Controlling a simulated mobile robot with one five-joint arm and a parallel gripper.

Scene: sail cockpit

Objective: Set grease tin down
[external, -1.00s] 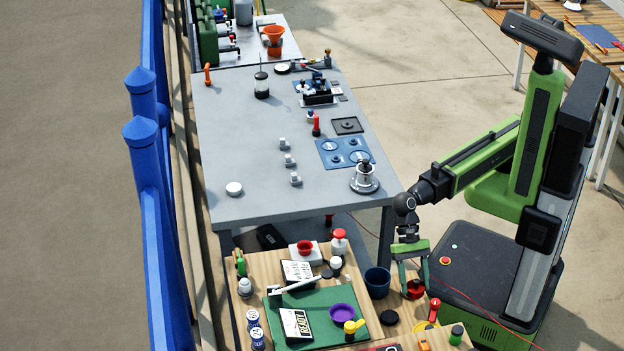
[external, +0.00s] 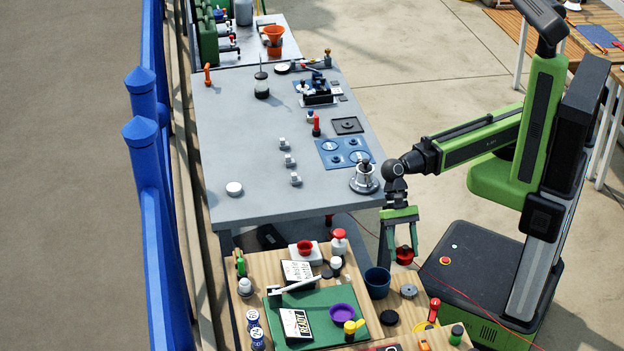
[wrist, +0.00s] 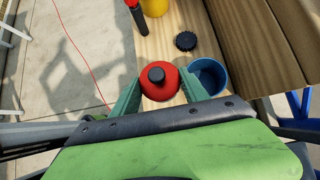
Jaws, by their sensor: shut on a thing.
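The grease tin is a round red tin (external: 404,257) with a black knob on top. It also shows in the wrist view (wrist: 160,88), between the two green fingers. My gripper (external: 401,253) is shut on it, pointing down. The tin is held above the near right part of the wooden bench (external: 365,318), clear of its surface. Its underside is hidden. In the wrist view my gripper (wrist: 160,85) has one finger on each side of the tin.
A dark blue cup (external: 377,284) stands close by on the bench. A grey disc (external: 409,291) and a black disc (external: 389,317) lie near it. A red-handled tool (external: 434,308) is at the right. A grey table (external: 260,200) with a metal fitting (external: 364,182) stands behind.

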